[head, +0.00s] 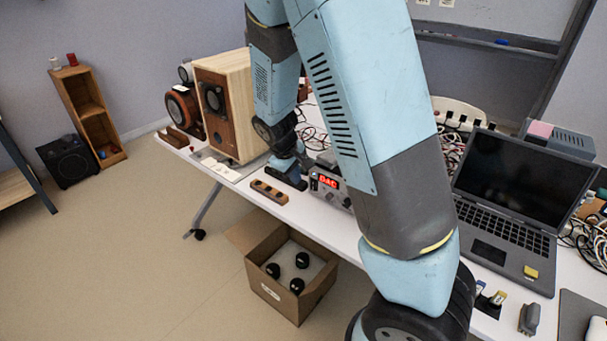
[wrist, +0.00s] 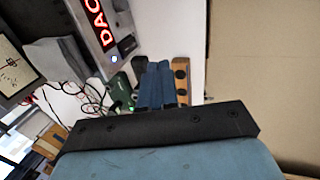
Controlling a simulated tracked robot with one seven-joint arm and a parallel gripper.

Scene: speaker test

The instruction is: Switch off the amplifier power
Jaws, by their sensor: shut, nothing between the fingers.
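A grey box with a lit red display reading "DAC" (head: 328,181) stands near the table's front edge; I cannot tell whether it is the amplifier. It also shows at the top left of the wrist view (wrist: 97,22), with a blue light and small controls on its front. My gripper (head: 293,180) is just left of this box in the head view. In the wrist view its blue fingers (wrist: 162,82) are shut together and empty, a little apart from the box front. No power switch can be made out clearly.
A wooden block with dark holes (head: 269,192) lies close by the gripper at the table edge; it also shows in the wrist view (wrist: 181,78). A wooden speaker (head: 243,100) stands to the left, a laptop (head: 510,225) to the right. Cables (head: 318,138) lie behind. An open carton (head: 290,306) is below.

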